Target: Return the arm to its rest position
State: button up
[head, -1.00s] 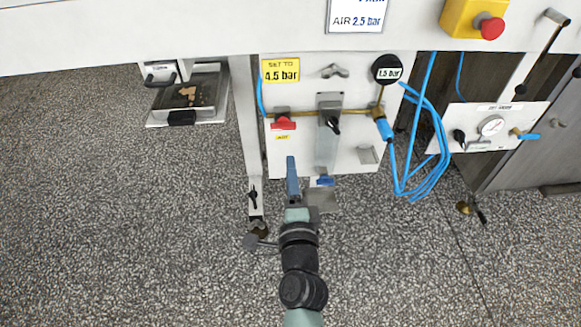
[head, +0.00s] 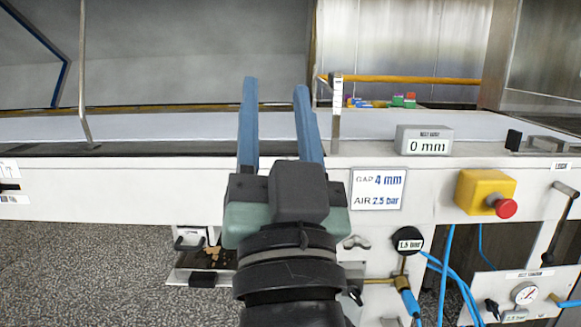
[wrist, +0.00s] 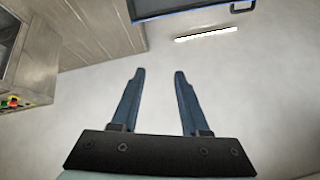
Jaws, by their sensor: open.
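My gripper (head: 275,88) is raised in front of the machine in the head view, its two blue fingers pointing up and apart. Nothing is between them. In the wrist view my gripper (wrist: 157,74) is also open and empty, against a pale, plain background. My wrist and gripper body hide part of the machine's front rail and the panel below it.
The machine's white front rail (head: 100,192) runs across behind my gripper. An emergency stop button (head: 506,208) on a yellow box, a "0 mm" display (head: 424,141) and blue hoses (head: 447,270) are to the right. A low tray (head: 205,277) sits beneath the rail.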

jog(key=s+d+r+n+t+h, duration=0.1)
jog(key=s+r+n+t+h, duration=0.15)
jog(key=s+r, duration=0.65)
notch_tip(320, 180, up, 36)
jog(key=w+p, duration=0.1)
jog(key=p, duration=3.7)
jog(key=shift+w+r+m, duration=0.2)
jog(key=shift+w+m, duration=0.05)
jog(key=shift+m, duration=0.2)
jog(key=shift+f+g, duration=0.1)
jog(key=shift+g, duration=0.15)
